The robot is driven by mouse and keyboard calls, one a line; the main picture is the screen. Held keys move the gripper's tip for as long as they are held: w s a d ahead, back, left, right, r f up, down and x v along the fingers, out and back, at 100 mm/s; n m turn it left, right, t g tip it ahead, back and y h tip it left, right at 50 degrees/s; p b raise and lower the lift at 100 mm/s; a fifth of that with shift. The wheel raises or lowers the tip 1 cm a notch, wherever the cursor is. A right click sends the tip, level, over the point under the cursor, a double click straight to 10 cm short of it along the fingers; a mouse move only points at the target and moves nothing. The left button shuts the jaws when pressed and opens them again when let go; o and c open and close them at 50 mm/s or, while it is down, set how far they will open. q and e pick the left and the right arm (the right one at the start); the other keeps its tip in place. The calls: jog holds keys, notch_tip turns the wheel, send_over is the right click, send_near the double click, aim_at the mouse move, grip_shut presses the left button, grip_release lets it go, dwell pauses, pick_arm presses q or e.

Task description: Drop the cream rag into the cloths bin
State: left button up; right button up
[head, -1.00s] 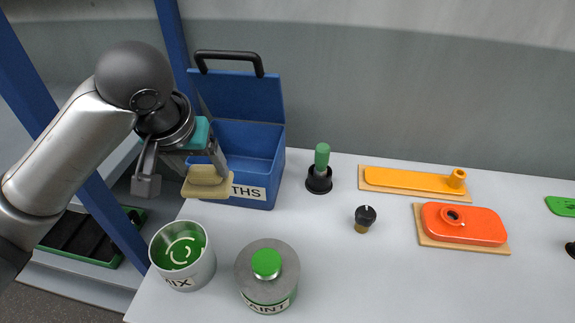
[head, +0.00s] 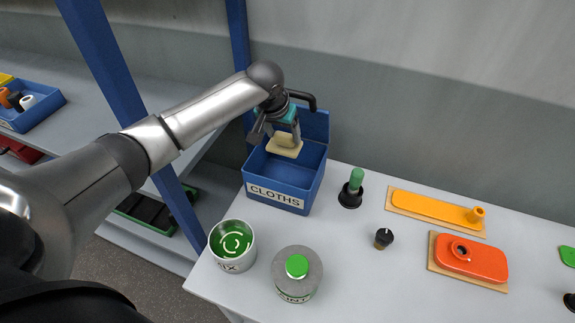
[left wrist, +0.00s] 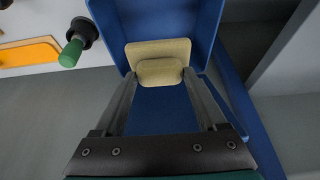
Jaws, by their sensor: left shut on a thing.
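The cream rag (head: 284,149) hangs from my left gripper (head: 279,136), which is shut on it. In the head view, the rag is over the open mouth of the blue cloths bin (head: 275,193), labelled CLOTHS, with its lid up at the back. In the left wrist view, the rag (left wrist: 158,48) sits between the two fingertips of the left gripper (left wrist: 159,76), with the blue bin (left wrist: 165,110) behind it. Whether the rag touches the bin floor cannot be told. My right gripper is not in view.
A mix pot (head: 232,246) and a paint tin (head: 297,275) stand in front of the bin. A green-handled tool (head: 352,188) stands to its right. A dark knob (head: 383,238), an orange piece (head: 435,207) and a red piece (head: 470,258) lie farther right.

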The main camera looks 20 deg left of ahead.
aim_at(277, 145)
pick_arm(q)
jog(key=shift+w+a+p, duration=0.2)
jog(key=shift+a+p, duration=0.15)
jog(key=shift+a, duration=0.3)
jog(key=shift+a+f, duration=0.15)
jog(key=shift+f, duration=0.1)
notch_tip(277, 145, down, 6)
jog(key=b, duration=0.7)
jog(key=shift+r, duration=0.1)
jog(key=o, duration=1.6)
jog(key=shift+c, duration=0.2)
jog(key=shift+r, duration=0.15)
jog(key=p+v, duration=0.1)
jog(key=v, duration=1.4)
jog(key=shift+p, duration=0.35)
